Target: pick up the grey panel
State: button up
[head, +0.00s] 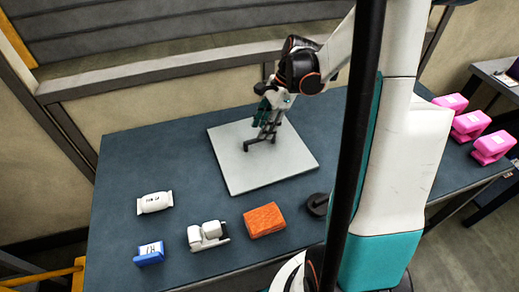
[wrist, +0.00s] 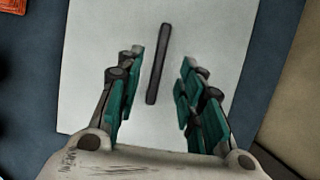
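The grey panel (head: 242,178) is a flat, pale, square plate lying on the dark table. A dark bar-shaped handle (wrist: 158,63) stands out on it in the wrist view. My gripper (head: 263,134) is over the panel in the head view, close to the handle, which its fingers partly hide. In the wrist view my gripper (wrist: 160,72) is open, with its green-padded fingers apart on either side of the handle. There is a gap between the handle and each finger. I cannot tell the exact height of the fingertips above the panel.
On the table's (head: 125,190) near side lie a white pouch (head: 154,203), a blue box (head: 149,254), a white device (head: 207,236), an orange block (head: 264,220) and a dark round thing (head: 318,204). Pink items (head: 468,124) stand at the right. A wall (head: 165,90) runs behind the table.

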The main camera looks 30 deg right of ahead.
jog(key=shift+d+b+x, duration=0.1)
jog(key=shift+b+x, duration=0.6)
jog(key=shift+x, duration=0.7)
jog(key=shift+d+b+x, duration=0.15)
jog(key=shift+b+x, duration=0.5)
jog(key=shift+x, duration=0.7)
jog(key=shift+s, duration=0.1)
jog(key=shift+c, duration=0.2)
grip_shut()
